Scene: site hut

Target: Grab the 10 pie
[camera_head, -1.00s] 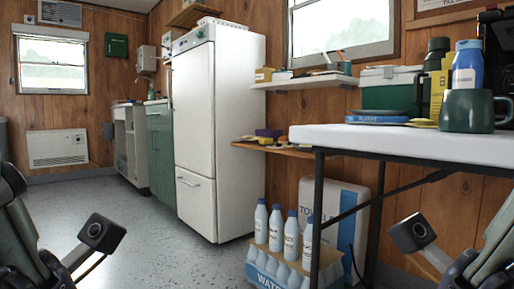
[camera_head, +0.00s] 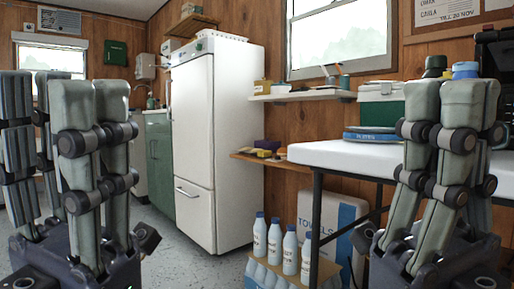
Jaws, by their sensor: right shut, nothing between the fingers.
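I see no pie that I can make out in the head view. A tall white refrigerator (camera_head: 195,130) stands left of centre with its doors shut, so its inside is hidden. My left gripper (camera_head: 62,82) is raised at the left with its fingers pointing up. Its finger groups stand apart, and I see nothing between them. My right gripper (camera_head: 450,92) is raised at the right, fingers up and close together, shut and empty. It hides part of the white table (camera_head: 345,156) and things on it.
A green-and-white cooler (camera_head: 380,92) and blue plates (camera_head: 370,134) are on the table. Small items sit on two wall shelves (camera_head: 300,97). White bottles (camera_head: 275,240) and a towels box (camera_head: 331,215) stand below. Floor in front of the refrigerator is clear.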

